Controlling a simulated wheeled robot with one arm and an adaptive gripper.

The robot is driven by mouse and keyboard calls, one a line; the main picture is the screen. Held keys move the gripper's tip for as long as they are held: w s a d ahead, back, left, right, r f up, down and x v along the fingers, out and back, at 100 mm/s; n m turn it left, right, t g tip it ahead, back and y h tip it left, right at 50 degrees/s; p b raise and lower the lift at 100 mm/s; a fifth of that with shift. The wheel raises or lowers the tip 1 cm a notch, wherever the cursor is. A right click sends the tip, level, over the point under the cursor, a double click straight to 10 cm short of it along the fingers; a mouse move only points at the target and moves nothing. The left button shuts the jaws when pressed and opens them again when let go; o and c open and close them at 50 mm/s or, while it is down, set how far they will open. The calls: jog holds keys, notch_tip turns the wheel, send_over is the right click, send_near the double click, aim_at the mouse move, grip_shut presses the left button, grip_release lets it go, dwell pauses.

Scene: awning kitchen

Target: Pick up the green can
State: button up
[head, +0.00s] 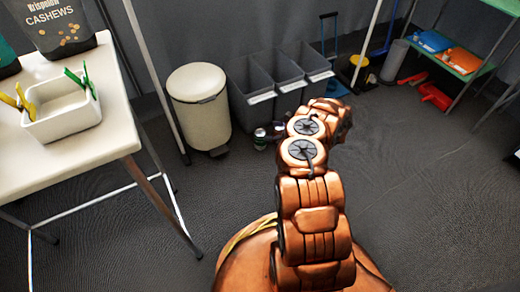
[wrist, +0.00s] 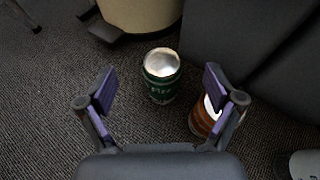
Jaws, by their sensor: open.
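The green can (wrist: 162,88) stands upright on the dark carpet, with its silver top facing up. In the wrist view it is between and beyond my two open fingers, with carpet showing on both sides of it. In the head view the green can (head: 260,138) is small, on the floor just left of my arm's end. My gripper (wrist: 159,78) is open with nothing held. In the head view the gripper is mostly hidden by my arm.
A brown can (wrist: 203,122) stands close right of the green can, partly behind my right finger. A cream pedal bin (head: 199,105) and grey bins (head: 250,95) stand just behind. A white table (head: 75,155) is at left. Carpet is clear at right.

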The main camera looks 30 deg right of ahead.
aim_at(261, 133)
jog(key=shift+w+a+f+b, duration=0.5)
jog(key=shift+w+f+b, duration=0.15)
jog(key=shift+w+f, duration=0.2)
jog(key=shift+w+a+f+b, duration=0.45)
jog(key=shift+w+f+b, duration=0.25)
jog(key=shift+w, duration=0.2)
jog(key=shift+w+a+f+b, duration=0.5)
jog(key=shift+w+f+b, duration=0.15)
jog(key=shift+w+f, duration=0.2)
jog(key=shift+r, duration=0.15)
jog(key=c, duration=1)
